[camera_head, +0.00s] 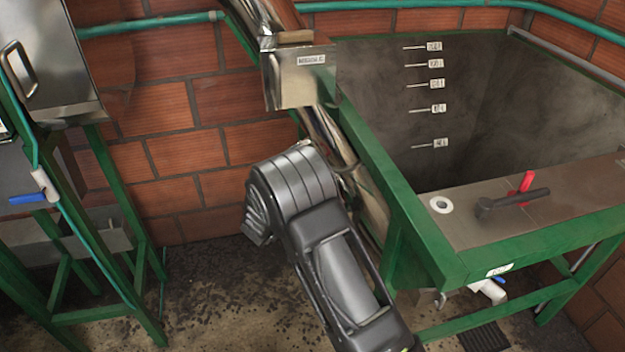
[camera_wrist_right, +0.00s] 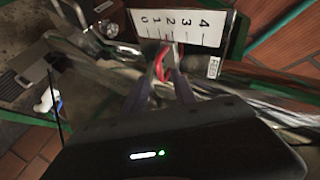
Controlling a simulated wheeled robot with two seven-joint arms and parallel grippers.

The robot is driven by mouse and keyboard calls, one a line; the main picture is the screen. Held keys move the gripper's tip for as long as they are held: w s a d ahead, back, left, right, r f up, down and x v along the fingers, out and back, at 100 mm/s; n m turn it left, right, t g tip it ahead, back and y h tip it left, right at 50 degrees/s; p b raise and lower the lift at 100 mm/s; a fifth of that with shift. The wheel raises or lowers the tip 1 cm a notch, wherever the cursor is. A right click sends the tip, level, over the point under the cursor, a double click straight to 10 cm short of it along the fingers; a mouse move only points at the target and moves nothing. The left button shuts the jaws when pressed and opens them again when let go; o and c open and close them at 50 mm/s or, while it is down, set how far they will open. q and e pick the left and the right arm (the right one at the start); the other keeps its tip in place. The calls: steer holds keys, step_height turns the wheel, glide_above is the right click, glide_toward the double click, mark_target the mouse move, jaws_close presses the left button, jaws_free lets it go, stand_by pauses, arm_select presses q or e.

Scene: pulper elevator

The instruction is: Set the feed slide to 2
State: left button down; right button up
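The feed slide's white scale plate (camera_wrist_right: 180,25), marked 0 to 4, shows at the top of the right wrist view. A small red pointer mark lies at its edge close to the 2. Just below is the red slide handle (camera_wrist_right: 162,61). My right gripper (camera_wrist_right: 163,76) has its two dark fingers on either side of this handle, seemingly closed on it; the contact is partly blurred. In the head view my right arm reaches up from the bottom and hides its gripper, the scale and the handle. My left gripper is in neither view.
In the head view a shiny metal pipe (camera_head: 334,140) with a box (camera_head: 300,75) runs beside the green-framed tank (camera_head: 400,215). A green stand (camera_head: 105,190) is at left; brick wall behind.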

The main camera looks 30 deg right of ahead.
steer(key=v, duration=0.3)
stand_by(0.5)
steer(key=w+a+f+n+t+y, duration=0.1)
steer(key=a+f+n+t+y, duration=0.1)
steer(key=a+f+n+y, duration=0.45)
steer(key=s+a+f+n+g+y, duration=0.3)
steer(key=s+a+f+n+y, duration=0.2)
steer(key=s+a+f+n, duration=0.65)
steer(key=s+a+f+g+y, duration=0.2)
steer(key=s+a, duration=0.5)
steer(key=s, duration=0.4)
steer(key=s+a+f+n+g+y, duration=0.1)
steer(key=s+a+f+g+y, duration=0.2)
steer(key=s, duration=0.9)
steer(key=a+f+g, duration=0.1)
steer(key=a+f, duration=0.2)
steer(key=a, duration=0.2)
steer(key=shift+s+n, duration=0.25)
steer(key=shift+n, duration=0.05)
